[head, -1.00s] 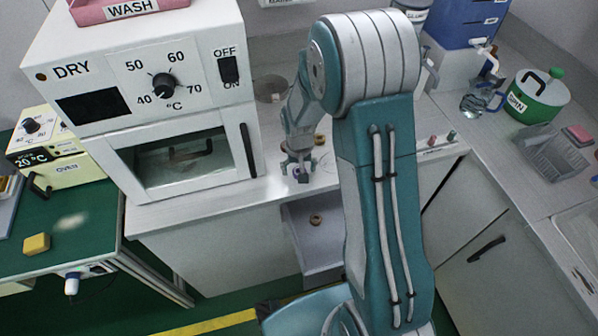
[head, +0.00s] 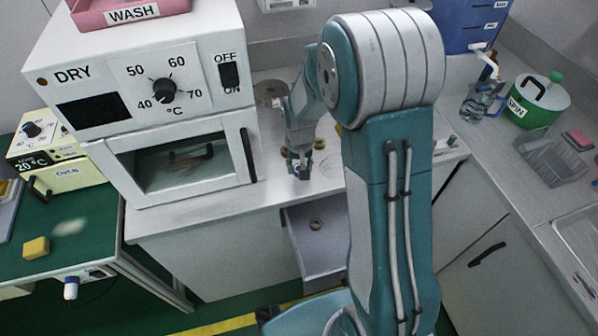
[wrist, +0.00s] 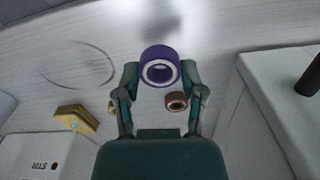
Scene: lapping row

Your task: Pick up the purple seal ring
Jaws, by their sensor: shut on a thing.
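The purple seal ring (wrist: 160,66) sits between the two fingertips of my gripper (wrist: 160,75) in the wrist view. Its pale inner rim and open bore face the camera. The gripper is shut on it, with one finger on each side. In the head view my gripper (head: 301,168) is over the front part of the counter, right of the DRY oven. The ring is too small there to make out clearly, and I cannot tell how far it is above the counter.
A brown ring (wrist: 176,101) and a yellow block (wrist: 75,118) show near the gripper. The DRY oven (head: 150,100) stands close on the left. Below the counter edge, an open drawer (head: 325,250) holds a brownish ring (head: 315,223). A green SPIN pot (head: 537,100) stands far right.

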